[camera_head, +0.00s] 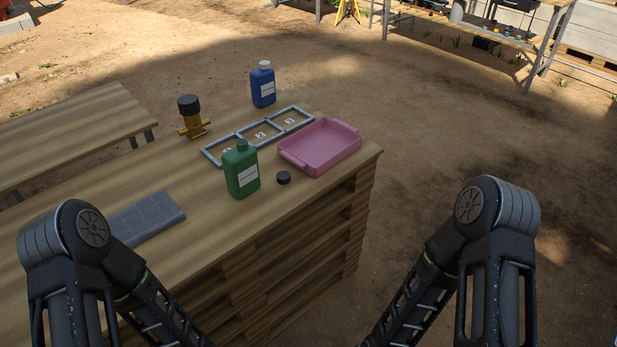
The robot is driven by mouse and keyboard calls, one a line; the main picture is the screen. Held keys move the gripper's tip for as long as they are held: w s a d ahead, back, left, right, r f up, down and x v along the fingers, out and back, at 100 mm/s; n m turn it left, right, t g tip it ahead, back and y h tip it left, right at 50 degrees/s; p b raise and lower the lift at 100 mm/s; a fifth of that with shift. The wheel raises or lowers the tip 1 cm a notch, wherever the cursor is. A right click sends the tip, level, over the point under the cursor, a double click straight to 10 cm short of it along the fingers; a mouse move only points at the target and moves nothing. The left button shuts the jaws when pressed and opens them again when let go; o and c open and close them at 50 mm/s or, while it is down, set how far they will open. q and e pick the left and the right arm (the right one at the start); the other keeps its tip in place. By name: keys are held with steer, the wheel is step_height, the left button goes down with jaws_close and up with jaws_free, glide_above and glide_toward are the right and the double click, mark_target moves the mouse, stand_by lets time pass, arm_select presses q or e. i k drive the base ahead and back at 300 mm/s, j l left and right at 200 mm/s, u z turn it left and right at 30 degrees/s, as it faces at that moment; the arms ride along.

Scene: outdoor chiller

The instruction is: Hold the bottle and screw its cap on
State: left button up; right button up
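A green bottle (241,170) with a pale label stands upright on the wooden table (290,215), near its front edge. Its neck shows green at the top, with no black cap on it. A small black cap (284,177) lies on the table just right of the bottle, apart from it. A blue bottle (263,85) with a white cap stands upright farther back. My two arms come in at the lower left and lower right. Both grippers are out of the picture, and neither arm reaches the bottle or cap.
A pink tray (334,143) stands right of the black cap. Behind the green bottle lies a grey numbered frame (238,135). A brass fitting with a black top (193,120) stands at the back left. A folded grey cloth (149,219) lies left of the green bottle.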

mark_target(240, 163)
steer(key=i+l, duration=0.2)
steer(key=l, duration=0.2)
steer(key=i+l, duration=0.2)
steer(key=l, duration=0.2)
steer(key=i+l, duration=0.25)
steer(key=l, duration=0.15)
steer(key=i+l, duration=0.2)
steer(key=l, duration=0.2)
